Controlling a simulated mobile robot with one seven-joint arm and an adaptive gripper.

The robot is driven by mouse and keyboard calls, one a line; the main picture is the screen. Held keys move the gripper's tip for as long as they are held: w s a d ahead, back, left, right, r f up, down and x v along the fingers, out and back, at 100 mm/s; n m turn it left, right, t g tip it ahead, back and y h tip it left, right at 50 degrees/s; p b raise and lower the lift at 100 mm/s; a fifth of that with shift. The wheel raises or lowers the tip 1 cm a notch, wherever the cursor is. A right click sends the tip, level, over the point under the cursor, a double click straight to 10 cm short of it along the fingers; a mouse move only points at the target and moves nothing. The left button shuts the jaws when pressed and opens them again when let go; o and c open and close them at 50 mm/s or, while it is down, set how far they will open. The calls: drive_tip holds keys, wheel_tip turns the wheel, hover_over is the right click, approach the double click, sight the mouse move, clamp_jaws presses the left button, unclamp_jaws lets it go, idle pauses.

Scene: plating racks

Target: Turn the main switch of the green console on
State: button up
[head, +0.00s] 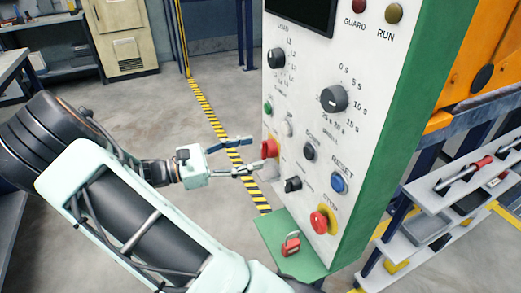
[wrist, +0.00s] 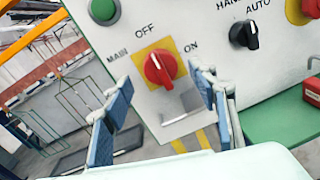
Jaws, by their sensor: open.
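The green console (head: 375,150) has a white front panel with knobs, buttons and a dark screen. Its main switch (wrist: 160,67) is a red rotary knob on a yellow plate, labelled MAIN, OFF and ON in the wrist view. The knob's white mark points up toward the upper left, nearer OFF than ON. In the head view the red switch (head: 269,148) is at the panel's left edge. My gripper (head: 246,155) is open in front of it. In the wrist view the blue-padded fingers (wrist: 160,90) stand either side of the knob, seemingly apart from it.
A green ledge (head: 290,262) with a red padlock (head: 291,244) juts out below the panel. A red STOP button (head: 319,222) and a blue RESET button (head: 339,183) are to the switch's lower right. A tool shelf (head: 470,180) stands at the right. Floor at left is mostly clear.

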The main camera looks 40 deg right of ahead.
sight(268, 149)
drive_tip(key=x, duration=0.3)
drive_tip(key=shift+s+d, duration=0.15)
drive_tip(key=shift+d, duration=0.15)
drive_tip(key=c, duration=1.2)
drive_tip(key=shift+o, duration=0.2)
